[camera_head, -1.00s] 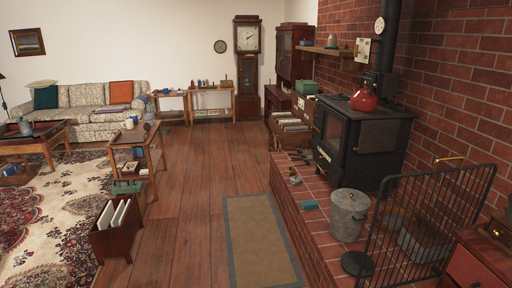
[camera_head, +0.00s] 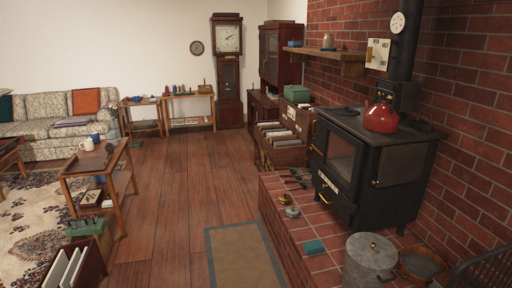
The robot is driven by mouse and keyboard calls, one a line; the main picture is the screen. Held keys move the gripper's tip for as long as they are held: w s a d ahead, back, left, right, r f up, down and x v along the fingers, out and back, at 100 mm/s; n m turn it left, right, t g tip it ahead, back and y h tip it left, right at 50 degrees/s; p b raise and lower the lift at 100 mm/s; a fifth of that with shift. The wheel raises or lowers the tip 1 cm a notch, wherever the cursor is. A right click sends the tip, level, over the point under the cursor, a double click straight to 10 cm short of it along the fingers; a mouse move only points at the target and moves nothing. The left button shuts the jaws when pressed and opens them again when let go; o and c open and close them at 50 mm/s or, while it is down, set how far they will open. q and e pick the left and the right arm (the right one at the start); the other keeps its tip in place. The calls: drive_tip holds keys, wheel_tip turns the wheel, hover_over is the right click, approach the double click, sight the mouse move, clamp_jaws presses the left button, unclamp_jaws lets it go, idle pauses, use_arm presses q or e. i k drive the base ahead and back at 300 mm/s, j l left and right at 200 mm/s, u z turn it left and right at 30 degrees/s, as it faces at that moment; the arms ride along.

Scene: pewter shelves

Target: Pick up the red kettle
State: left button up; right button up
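The red kettle (camera_head: 381,116) stands upright on top of the black stove (camera_head: 362,136), towards the right of its top, close to the stovepipe. Its dark handle arches over it. Neither of my grippers shows in the head view.
The stove stands on a raised brick hearth (camera_head: 285,216). A lidded metal bin (camera_head: 370,262) and a round basket (camera_head: 420,264) stand in front of it. A teal block (camera_head: 314,247) lies on the hearth.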

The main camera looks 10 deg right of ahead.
sight(382, 117)
drive_tip(key=i+j+z, duration=0.15)
drive_tip(key=i+z, duration=0.35)
drive_tip(key=i+j+z, duration=0.35)
drive_tip(key=i+z, duration=0.15)
drive_tip(key=i+j+z, duration=0.8)
drive_tip(key=j+z, duration=0.15)
drive_tip(key=j, duration=0.3)
drive_tip(key=i+j+z, duration=0.2)
drive_tip(key=j+z, duration=0.3)
drive_tip(key=j, duration=0.25)
